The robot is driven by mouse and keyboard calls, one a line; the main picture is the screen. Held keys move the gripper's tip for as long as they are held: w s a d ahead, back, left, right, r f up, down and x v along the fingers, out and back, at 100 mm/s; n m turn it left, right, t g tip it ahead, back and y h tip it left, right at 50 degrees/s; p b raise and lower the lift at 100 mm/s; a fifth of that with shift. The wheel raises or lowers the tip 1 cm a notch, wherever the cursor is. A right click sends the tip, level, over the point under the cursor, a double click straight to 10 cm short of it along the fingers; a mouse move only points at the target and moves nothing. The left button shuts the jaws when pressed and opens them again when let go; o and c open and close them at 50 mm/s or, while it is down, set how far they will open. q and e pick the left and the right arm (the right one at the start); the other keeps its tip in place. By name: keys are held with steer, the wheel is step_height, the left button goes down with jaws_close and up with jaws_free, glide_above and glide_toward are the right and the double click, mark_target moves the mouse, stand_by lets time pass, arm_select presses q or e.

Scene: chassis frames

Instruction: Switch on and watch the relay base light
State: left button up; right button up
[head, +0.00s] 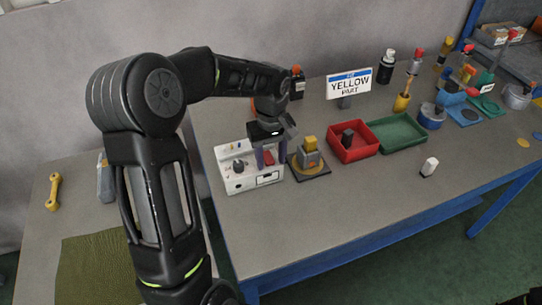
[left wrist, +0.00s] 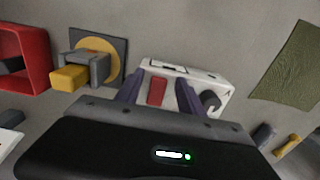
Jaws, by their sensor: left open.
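A white control box (head: 236,180), the likely relay base, stands near the left end of the table. It carries a dark knob (head: 239,168) and a red switch (head: 269,158). My left gripper (head: 272,156) points down over the box's right part, its purple fingers apart on either side of the red switch. In the left wrist view the red switch (left wrist: 157,91) shows between the open fingers, with the knob (left wrist: 211,100) to the right. Contact with the switch cannot be told. No lit lamp can be made out on the box. My right gripper is not in view.
A grey block with a yellow top (head: 310,154) stands on a dark plate right beside the box. A red tray (head: 371,153) and a green tray (head: 410,145) lie further right. The table's front right is mostly clear.

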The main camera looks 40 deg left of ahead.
arm_select(q)
jaws_close()
stand_by(0.5)
